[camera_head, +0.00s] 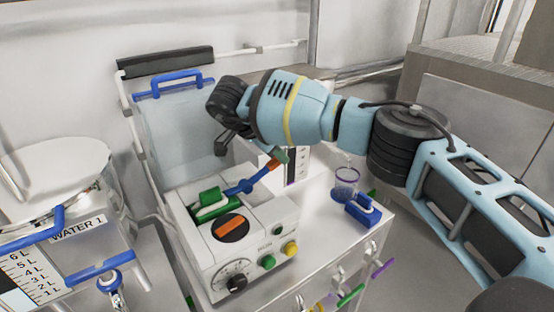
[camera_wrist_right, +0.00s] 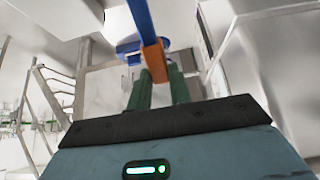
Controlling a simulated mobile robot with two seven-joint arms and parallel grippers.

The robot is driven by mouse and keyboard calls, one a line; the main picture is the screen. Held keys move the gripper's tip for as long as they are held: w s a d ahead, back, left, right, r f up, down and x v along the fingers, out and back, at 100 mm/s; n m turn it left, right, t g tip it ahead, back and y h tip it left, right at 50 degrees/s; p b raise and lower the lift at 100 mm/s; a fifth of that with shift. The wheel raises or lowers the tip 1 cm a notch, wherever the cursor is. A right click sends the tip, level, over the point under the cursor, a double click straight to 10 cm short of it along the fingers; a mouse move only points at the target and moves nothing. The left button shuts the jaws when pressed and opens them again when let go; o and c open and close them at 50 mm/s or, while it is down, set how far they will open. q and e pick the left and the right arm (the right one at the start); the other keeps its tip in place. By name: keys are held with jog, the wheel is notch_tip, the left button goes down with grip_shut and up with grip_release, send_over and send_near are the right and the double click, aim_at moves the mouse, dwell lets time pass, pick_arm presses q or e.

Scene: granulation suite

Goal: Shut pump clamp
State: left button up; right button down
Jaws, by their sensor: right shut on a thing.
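The white pump (camera_head: 245,245) stands on the bench with a green pump head (camera_head: 210,204) on top. Its clamp is a blue lever (camera_head: 248,186) with an orange end (camera_head: 271,166), tilted up to the right from the pump head. My right gripper (camera_head: 279,156) is at the lever's upper end, shut on the orange end. In the right wrist view the orange end (camera_wrist_right: 154,62) sits at the tips of the green fingers (camera_wrist_right: 159,80), with the blue lever (camera_wrist_right: 140,20) running beyond it. My left gripper is out of view.
A clear vessel marked WATER 1 (camera_head: 75,240) stands at left. Behind the pump is a clear panel with a blue handle (camera_head: 172,83). A clear cup (camera_head: 346,182) and a small blue item (camera_head: 363,210) stand on the bench (camera_head: 325,235) to the right. Coloured handles line its front edge.

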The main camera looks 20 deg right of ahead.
aim_at(258, 173)
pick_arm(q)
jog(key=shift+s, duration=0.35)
pick_arm(e)
jog(key=shift+a+r+h, duration=0.2)
jog(key=shift+h, duration=0.1)
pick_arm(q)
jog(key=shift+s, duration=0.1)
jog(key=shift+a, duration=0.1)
pick_arm(e)
jog(key=c, duration=1.3)
grip_release()
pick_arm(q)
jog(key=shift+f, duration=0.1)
pick_arm(e)
jog(key=shift+a+r, duration=0.1)
jog(key=shift+r, duration=0.05)
jog(key=v, duration=0.6)
jog(key=shift+s+a+r+b, duration=0.1)
jog(key=shift+a+r+b, duration=0.1)
jog(key=shift+a+b, duration=0.1)
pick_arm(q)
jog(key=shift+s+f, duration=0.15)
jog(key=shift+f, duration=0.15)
pick_arm(e)
jog(key=shift+a+r, duration=0.2)
jog(key=shift+r, duration=0.2)
